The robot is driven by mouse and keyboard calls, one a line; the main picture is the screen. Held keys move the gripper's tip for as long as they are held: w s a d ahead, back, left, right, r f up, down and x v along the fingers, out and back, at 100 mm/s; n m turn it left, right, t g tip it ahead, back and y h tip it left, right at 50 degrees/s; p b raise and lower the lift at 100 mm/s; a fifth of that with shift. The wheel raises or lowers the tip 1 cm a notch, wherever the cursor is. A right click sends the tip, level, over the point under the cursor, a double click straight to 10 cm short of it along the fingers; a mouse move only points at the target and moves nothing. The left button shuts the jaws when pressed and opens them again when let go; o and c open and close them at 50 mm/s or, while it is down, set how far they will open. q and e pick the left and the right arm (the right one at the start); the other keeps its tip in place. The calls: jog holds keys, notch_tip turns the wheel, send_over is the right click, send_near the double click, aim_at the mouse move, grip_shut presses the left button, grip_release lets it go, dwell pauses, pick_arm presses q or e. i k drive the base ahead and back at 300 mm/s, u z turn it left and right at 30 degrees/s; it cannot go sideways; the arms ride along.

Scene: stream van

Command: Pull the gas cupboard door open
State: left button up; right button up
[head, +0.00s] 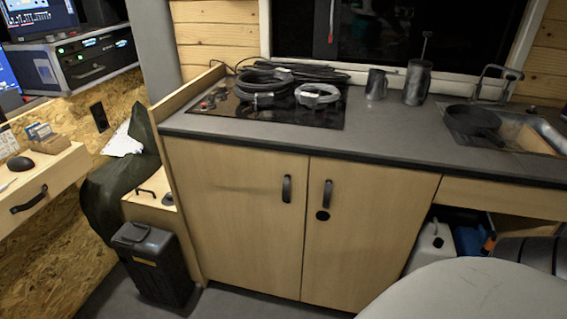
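Two light wood cupboard doors stand side by side under the dark worktop, the left door (235,215) and the right door (375,225). Both look shut, with a thin seam between them. The left door has a dark vertical handle (287,189) near the seam. The right door has a similar handle (327,194) with a round black fitting (322,215) below it. No label shows which one is the gas cupboard. Neither of my grippers is in view.
A black bin-like box (150,265) stands on the floor left of the doors. A pale rounded shape (470,292) fills the lower right, near the right door's lower corner. Coiled cables (262,88) lie on the hob. A white canister (430,245) sits in the right opening.

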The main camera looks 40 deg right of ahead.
aim_at(364, 221)
jog(key=i, duration=1.1)
jog(key=z, duration=2.05)
